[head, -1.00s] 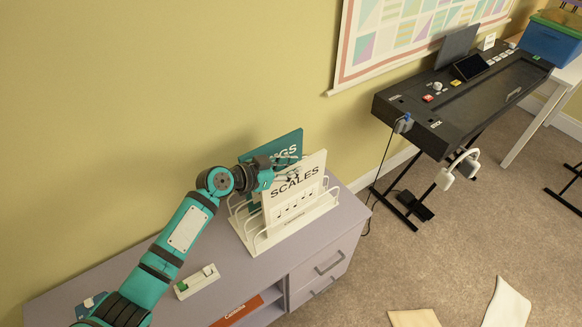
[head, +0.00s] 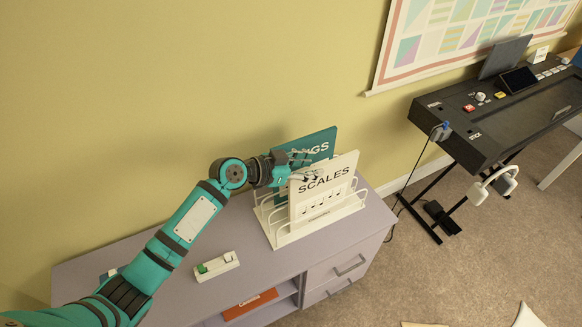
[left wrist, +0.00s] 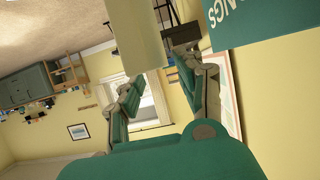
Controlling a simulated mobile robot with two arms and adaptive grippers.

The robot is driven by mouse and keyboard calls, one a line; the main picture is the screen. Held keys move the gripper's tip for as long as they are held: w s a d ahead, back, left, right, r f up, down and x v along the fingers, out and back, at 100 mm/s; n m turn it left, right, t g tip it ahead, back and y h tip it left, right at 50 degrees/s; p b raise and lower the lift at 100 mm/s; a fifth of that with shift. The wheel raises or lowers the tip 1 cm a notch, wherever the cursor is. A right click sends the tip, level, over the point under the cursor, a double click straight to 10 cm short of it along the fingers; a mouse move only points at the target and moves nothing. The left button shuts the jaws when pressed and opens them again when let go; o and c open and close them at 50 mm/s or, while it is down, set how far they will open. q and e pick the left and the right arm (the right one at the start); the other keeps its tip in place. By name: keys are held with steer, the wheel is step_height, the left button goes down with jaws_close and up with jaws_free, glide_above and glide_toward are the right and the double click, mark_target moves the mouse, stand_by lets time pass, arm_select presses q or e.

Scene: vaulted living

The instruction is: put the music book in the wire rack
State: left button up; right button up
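The wire rack (head: 284,240) is white and stands on the lilac cabinet. A cream book marked SCALES (head: 325,190) stands in it, slightly tilted, at the front. A teal book (head: 326,140) stands behind it; its lettering, partly hidden in the head view, ends in NGS and also shows in the left wrist view (left wrist: 245,22). I cannot tell which one is the music book. My left gripper (head: 303,167) is at the upper left edges of the books. Its fingers (left wrist: 158,80) are spread, with a pale panel, probably the cream book, just beyond the tips. My right gripper is out of view.
A small white and green box (head: 217,266) lies on the cabinet top (head: 160,270), left of the rack. A red item (head: 250,304) lies on the shelf below. A black keyboard (head: 500,115) on a stand is at the right. The wall is close behind the rack.

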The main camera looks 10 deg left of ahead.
arm_select(q)
steer(key=v, duration=0.8)
steer(key=shift+b, duration=0.45)
steer(key=shift+s+f, duration=0.1)
